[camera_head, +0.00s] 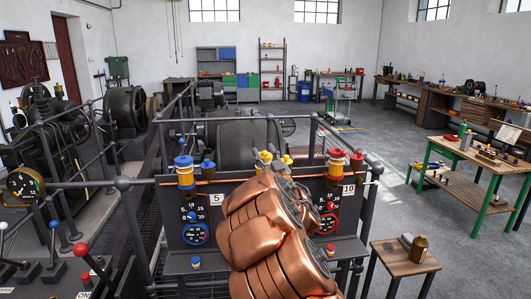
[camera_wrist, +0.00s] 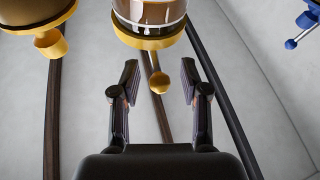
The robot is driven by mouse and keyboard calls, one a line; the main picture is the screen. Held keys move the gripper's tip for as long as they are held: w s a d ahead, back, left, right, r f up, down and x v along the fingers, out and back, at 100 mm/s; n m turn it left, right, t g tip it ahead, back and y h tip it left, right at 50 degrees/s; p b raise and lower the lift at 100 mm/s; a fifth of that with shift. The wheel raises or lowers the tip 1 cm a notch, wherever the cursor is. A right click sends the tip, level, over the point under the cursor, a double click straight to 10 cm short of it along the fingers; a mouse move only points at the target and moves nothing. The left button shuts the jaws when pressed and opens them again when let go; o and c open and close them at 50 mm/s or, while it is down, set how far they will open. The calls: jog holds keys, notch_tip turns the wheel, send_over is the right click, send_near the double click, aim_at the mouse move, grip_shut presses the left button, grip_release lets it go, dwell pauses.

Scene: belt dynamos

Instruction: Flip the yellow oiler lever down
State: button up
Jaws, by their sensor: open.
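In the wrist view my gripper (camera_wrist: 158,82) is open, with one finger on each side of a small brass ball on a short stem. The ball hangs under the yellow-rimmed base of a glass oiler (camera_wrist: 150,28), whose top is cut off by the frame. I cannot tell whether a finger touches the ball. In the head view yellow caps (camera_head: 264,157) show above the panel (camera_head: 215,258). My copper arm covers the middle of the panel and hides my gripper and the yellow oiler's lower parts there.
A blue-and-yellow oiler (camera_head: 185,174) stands left on the panel and a red-and-yellow one (camera_head: 336,164) right. Another brass fitting (camera_wrist: 50,40) and a blue ball-ended part (camera_wrist: 304,28) flank my gripper. A wooden stool (camera_head: 398,262) stands at right; the floor beyond it is partly clear.

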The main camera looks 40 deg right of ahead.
jog(key=shift+c, duration=0.2)
grip_shut()
jog(key=shift+f, duration=0.1)
